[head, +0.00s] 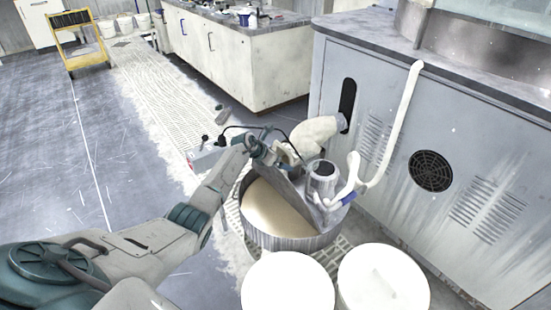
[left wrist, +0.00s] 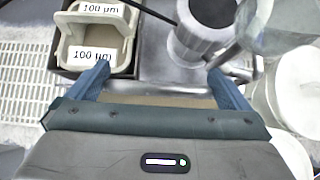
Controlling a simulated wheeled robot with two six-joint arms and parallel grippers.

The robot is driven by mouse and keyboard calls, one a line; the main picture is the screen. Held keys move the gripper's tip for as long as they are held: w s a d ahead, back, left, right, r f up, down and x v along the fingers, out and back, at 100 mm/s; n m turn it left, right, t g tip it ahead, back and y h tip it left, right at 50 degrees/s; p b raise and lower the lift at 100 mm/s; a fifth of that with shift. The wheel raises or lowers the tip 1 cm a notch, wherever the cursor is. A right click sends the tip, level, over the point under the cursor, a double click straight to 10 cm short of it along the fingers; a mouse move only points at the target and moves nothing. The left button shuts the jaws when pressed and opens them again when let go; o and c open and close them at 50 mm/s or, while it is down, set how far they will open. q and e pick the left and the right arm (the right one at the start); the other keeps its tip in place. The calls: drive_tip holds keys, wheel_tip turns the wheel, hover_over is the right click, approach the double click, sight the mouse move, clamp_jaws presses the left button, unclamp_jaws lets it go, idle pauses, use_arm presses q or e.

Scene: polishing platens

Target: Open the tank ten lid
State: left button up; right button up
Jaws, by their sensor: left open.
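The round metal tank (head: 290,242) stands on the floor beside the grey cabinet. Its near-left half is uncovered and shows a smooth tan content (head: 272,212). A grey metal lid flap (head: 292,190) appears tilted up along the tank's middle. My left gripper (head: 272,156) is at the upper end of this flap. In the left wrist view my left gripper (left wrist: 160,88) has its fingers wide apart, with metal plate and a tan strip showing between them. Whether a finger touches the lid I cannot tell. I see no number on the tank. My right gripper is out of view.
A cylindrical pump (head: 322,178) with white pipe (head: 400,120) stands on the tank's back half. Two round white buckets (head: 288,283) (head: 384,278) stand in front. Containers labelled 100 µm (left wrist: 92,54) sit beside the tank.

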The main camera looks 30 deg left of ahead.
use_arm(q)
drive_tip(key=p+v, duration=0.1)
drive_tip(key=v, duration=0.9)
drive_tip(key=shift+s+r, duration=0.25)
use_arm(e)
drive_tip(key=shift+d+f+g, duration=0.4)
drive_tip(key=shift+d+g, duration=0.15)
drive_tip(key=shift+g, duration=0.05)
